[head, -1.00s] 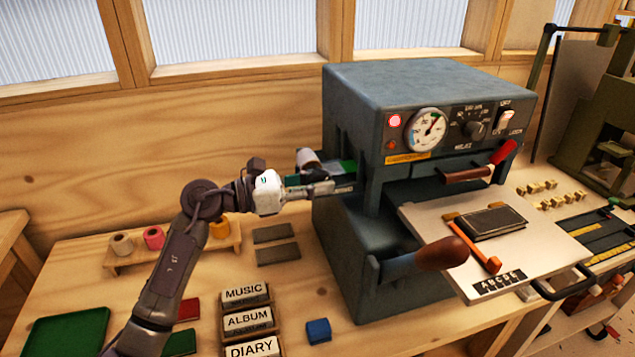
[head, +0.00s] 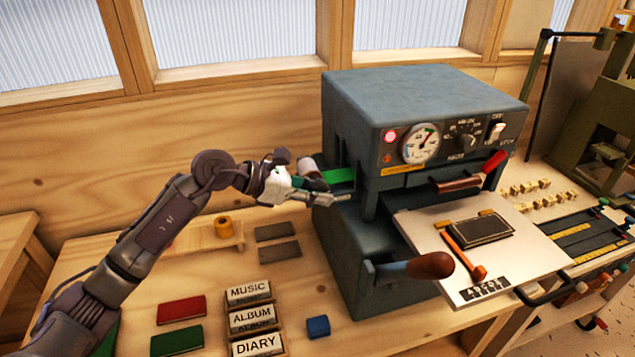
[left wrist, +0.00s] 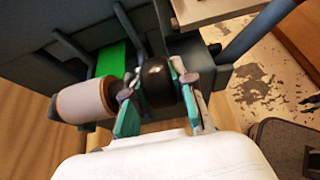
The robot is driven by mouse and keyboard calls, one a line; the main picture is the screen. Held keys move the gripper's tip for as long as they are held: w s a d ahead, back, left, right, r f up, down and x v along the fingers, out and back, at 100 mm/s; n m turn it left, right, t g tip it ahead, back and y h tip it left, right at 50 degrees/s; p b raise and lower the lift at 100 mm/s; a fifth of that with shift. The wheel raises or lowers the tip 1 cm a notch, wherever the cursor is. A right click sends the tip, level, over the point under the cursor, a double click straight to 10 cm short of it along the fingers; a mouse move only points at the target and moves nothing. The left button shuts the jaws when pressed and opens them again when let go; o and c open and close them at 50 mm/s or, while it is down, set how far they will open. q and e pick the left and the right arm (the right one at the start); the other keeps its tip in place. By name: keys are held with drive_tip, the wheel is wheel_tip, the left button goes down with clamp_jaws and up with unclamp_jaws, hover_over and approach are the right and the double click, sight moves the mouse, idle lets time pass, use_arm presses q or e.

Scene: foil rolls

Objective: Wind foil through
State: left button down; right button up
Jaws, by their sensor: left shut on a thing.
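The blue-grey foil press (head: 425,100) stands on the bench. On its left side a white roll (head: 306,166) shows beside bright green foil (head: 340,175) that enters the press. My left gripper (head: 328,198) is at this side, next to the roll. In the left wrist view its fingers close on a dark rounded knob (left wrist: 158,82). The white roll (left wrist: 82,102) lies just left of the fingers, and the green foil (left wrist: 112,62) shows behind it. The inner end of the foil is hidden. My right gripper is not in view.
A pale plate (head: 510,265) with a dark book (head: 472,231) juts from the press front, near a brown-handled lever (head: 430,266).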

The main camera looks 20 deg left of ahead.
use_arm(q)
drive_tip(key=shift+r+g+y+p, duration=0.15)
drive_tip(key=shift+g+y+p, duration=0.15)
drive_tip(key=shift+y+p, duration=0.1)
idle(0.3)
drive_tip(key=c, duration=1)
unclamp_jaws()
drive_tip(key=shift+o, duration=0.2)
drive_tip(key=v, duration=1.1)
drive_tip(key=shift+s+a+r, duration=0.2)
drive_tip(key=shift+a, duration=0.1)
